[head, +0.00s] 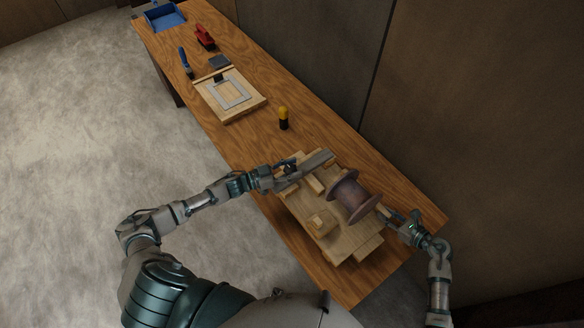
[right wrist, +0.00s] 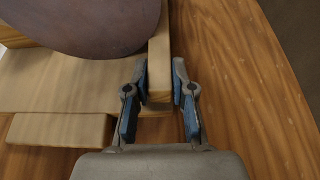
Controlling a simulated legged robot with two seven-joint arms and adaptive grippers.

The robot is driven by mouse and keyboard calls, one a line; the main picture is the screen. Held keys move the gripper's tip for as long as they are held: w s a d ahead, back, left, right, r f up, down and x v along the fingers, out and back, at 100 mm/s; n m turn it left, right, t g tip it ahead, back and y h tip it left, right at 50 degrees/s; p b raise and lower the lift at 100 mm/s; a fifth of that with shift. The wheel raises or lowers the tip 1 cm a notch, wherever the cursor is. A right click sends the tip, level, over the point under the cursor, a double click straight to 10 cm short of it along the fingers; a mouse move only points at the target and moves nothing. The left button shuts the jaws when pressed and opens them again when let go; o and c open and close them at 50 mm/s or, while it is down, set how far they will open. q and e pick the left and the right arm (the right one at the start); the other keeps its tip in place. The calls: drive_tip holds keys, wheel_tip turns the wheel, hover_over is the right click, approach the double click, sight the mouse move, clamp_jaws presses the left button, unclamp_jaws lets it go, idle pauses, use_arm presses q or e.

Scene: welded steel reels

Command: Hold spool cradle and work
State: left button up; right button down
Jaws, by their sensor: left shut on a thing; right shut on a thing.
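The spool cradle (head: 343,243) is a pale wooden base with raised blocks, lying at the near end of the bench. A dark brown spool (head: 351,199) rests on it, its flanges upright; its round edge also shows in the right wrist view (right wrist: 85,22). My right gripper (head: 386,211) is at the cradle's right side. In the right wrist view its blue-padded fingers are shut on a wooden bar of the cradle (right wrist: 160,62). My left gripper (head: 291,167) is at the cradle's far left, shut beside a long grey bar (head: 316,160); its fingertips are too small to see clearly.
Farther along the wooden bench (head: 330,133) stand a yellow-and-black cylinder (head: 283,118), a wooden board with a grey frame (head: 231,94), a blue-handled tool (head: 185,61), a red object (head: 205,37) and a blue tray (head: 165,18). A wall runs along the bench's right side.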

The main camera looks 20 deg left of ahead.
use_arm(q)
drive_tip(key=shift+s+d+m+g+h, duration=0.15)
drive_tip(key=shift+d+m+g+h, duration=0.15)
drive_tip(key=shift+g, duration=0.1)
use_arm(e)
drive_tip(key=shift+a, duration=0.3)
use_arm(q)
drive_tip(key=o, duration=1.2)
drive_tip(key=shift+a, duration=0.1)
use_arm(e)
drive_tip(key=shift+d, duration=0.1)
use_arm(q)
drive_tip(key=shift+a, duration=0.2)
drive_tip(key=shift+s+a+f, duration=0.1)
drive_tip(key=shift+a, duration=0.15)
drive_tip(key=v, duration=1.1)
use_arm(e)
drive_tip(key=shift+d, duration=0.1)
use_arm(q)
drive_tip(key=shift+s+f, duration=0.2)
drive_tip(key=shift+f, duration=0.05)
